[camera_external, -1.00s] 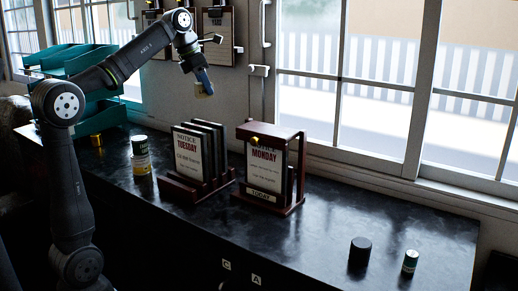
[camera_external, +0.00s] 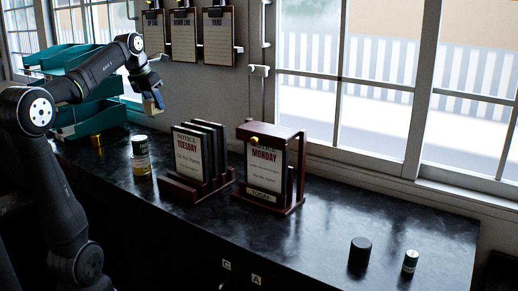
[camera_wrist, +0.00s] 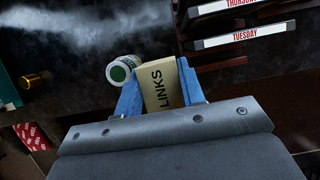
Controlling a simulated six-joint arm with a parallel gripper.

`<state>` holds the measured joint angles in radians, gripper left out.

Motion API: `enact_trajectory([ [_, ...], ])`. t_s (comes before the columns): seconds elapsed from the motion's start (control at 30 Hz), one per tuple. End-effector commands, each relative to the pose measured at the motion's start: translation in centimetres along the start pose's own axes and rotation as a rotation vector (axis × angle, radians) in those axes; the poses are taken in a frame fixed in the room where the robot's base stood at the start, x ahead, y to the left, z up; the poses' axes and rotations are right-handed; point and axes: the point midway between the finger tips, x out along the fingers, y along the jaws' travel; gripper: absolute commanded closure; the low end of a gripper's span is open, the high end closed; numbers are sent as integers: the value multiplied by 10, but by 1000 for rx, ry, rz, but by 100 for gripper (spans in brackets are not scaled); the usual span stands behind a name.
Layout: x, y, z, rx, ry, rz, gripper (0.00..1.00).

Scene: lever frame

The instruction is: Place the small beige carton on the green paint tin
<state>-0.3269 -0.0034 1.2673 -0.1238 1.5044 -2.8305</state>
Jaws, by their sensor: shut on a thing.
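The small beige carton (camera_wrist: 159,88), marked LINKS, is between the blue fingers of my gripper (camera_wrist: 160,95) in the wrist view. My gripper (camera_external: 153,98) is shut on it and holds it in the air above the left part of the bench in the external view, where the carton (camera_external: 158,99) is small and partly hidden. A pale tin with a green lid (camera_external: 140,156) stands upright on the bench below and slightly left of the gripper. Its green top (camera_wrist: 119,71) shows just beyond the left finger in the wrist view. Carton and tin look apart.
A dark red rack of notice boards, TUESDAY in front (camera_external: 189,153), stands right of the tin. A MONDAY stand (camera_external: 264,172) is farther right. Teal trays (camera_external: 88,107) and a gold tin (camera_external: 97,140) are at left.

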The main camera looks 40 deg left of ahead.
Motion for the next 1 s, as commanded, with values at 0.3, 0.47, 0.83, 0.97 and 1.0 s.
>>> enact_trajectory([
  [0.3,34,55,-11,-7,3,1,87],
  [0.47,54,90,-17,-6,3,0,87],
  [0.83,77,116,-24,1,0,-1,87],
  [0.97,95,115,-32,0,2,-2,87],
  [1.0,100,115,-34,0,2,-2,87],
])
